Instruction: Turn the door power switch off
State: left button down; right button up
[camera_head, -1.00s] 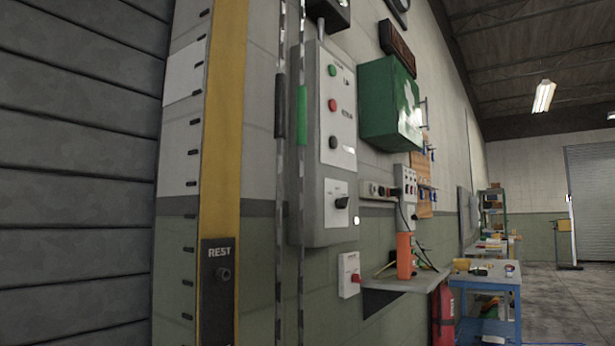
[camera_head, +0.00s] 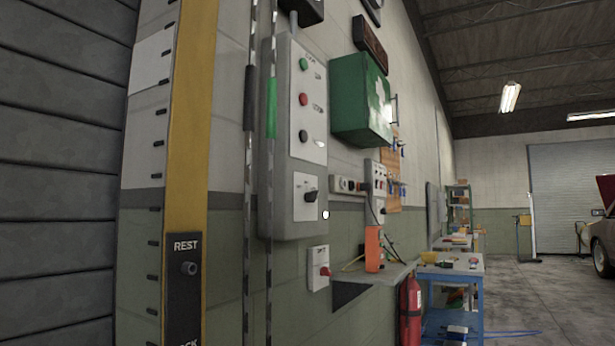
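A tall grey control box (camera_head: 281,205) is mounted on the wall left of centre. Its upper panel carries a green button (camera_head: 304,64), a red button (camera_head: 303,99) and a black button (camera_head: 303,136). Lower on the box, a white plate (camera_head: 304,208) holds a black rotary switch (camera_head: 310,196); its lettering is too small to read. Below the box is a small white box with a red switch (camera_head: 324,271). I cannot tell from the labels which one is the door power switch. Neither of my grippers is in view.
A yellow post (camera_head: 187,160) and a slatted door (camera_head: 55,180) stand left. A small shelf (camera_head: 350,278), fire extinguisher (camera_head: 411,310) and blue workbench (camera_head: 448,290) are to the right. Floor farther right is open.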

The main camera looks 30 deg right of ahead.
aim_at(311, 197)
jog(key=k+l, duration=0.1)
jog(key=l, duration=0.4)
jog(key=k+l, duration=0.1)
jog(key=l, duration=0.4)
jog(key=k+l+z, duration=0.1)
jog(key=l, duration=0.4)
jog(key=k+l, duration=0.1)
jog(key=l, duration=0.35)
